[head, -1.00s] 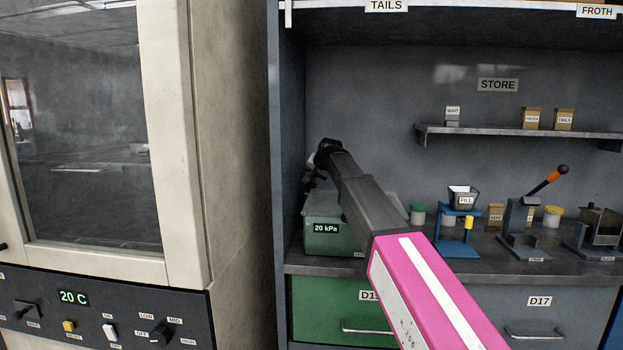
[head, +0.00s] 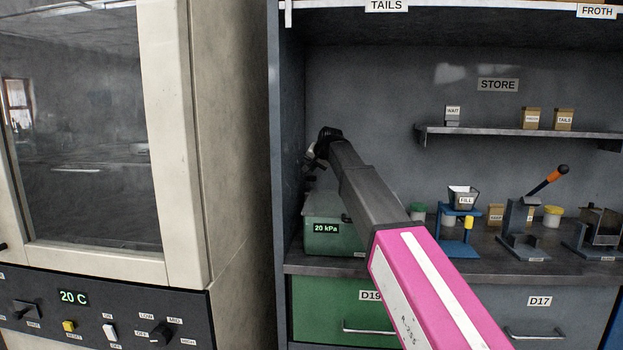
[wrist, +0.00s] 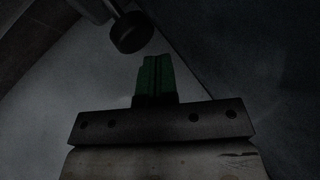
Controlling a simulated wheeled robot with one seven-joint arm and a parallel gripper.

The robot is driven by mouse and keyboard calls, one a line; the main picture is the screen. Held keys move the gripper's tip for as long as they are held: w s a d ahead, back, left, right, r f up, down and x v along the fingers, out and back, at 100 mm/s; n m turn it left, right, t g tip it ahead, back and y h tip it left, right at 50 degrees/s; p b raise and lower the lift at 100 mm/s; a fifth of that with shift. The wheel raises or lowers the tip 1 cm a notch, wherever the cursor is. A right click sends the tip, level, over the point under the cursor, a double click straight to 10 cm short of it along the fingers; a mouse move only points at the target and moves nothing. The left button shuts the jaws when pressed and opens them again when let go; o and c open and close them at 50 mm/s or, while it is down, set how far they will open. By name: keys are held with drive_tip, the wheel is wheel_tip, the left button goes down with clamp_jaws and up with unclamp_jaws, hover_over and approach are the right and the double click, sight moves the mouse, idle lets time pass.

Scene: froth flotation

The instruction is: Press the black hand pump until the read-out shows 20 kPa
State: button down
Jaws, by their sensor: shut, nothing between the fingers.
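The green pump unit (head: 335,240) stands at the left end of the bench, and its read-out (head: 326,228) shows 20 kPa. My gripper (head: 309,176) is above the unit's left side, apart from its top. The wrist view shows the green fingers (wrist: 155,78) closed together with nothing between them. A dark round knob (wrist: 132,33) is just beyond the fingertips, apparently not touching them; it may be the black hand pump, but I cannot be sure. In the head view my arm hides part of the unit, and I cannot make out the pump clearly.
The cabinet's side wall (head: 275,150) is close to the left of my gripper. To the right on the bench stand a blue FILL stand (head: 458,228), a press with an orange handle (head: 545,185) and small jars. A shelf (head: 520,131) is above.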

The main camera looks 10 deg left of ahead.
sight(313, 177)
drive_tip(key=shift+r, duration=0.15)
drive_tip(key=shift+r, duration=2.4)
drive_tip(key=shift+s, duration=0.1)
